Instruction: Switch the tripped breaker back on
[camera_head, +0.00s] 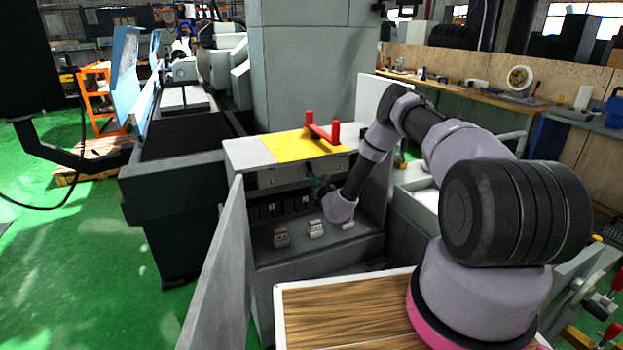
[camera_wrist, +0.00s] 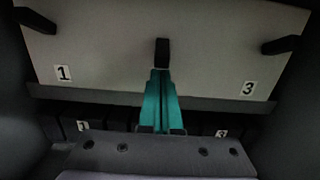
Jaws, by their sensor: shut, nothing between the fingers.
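The breaker panel in the wrist view is a pale plate (camera_wrist: 110,50) with three black levers: left (camera_wrist: 36,20), middle (camera_wrist: 162,52) and right (camera_wrist: 283,45). Labels 1 (camera_wrist: 63,73) and 3 (camera_wrist: 248,88) show; the label below the middle lever is hidden behind my fingers. My gripper (camera_wrist: 161,74) has teal fingers, shut and empty, with the tips right at the lower end of the middle lever. I cannot tell whether they touch. In the head view my gripper (camera_head: 317,181) reaches inside the open grey cabinet (camera_head: 240,154), and the levers are too small to read.
A lower dark row with labels 1 (camera_wrist: 83,125) and 3 (camera_wrist: 221,134) lies below the plate. The open cabinet door (camera_head: 218,270) stands at the left. A red handle (camera_head: 322,130) sits on a yellow plate (camera_head: 285,146) on top.

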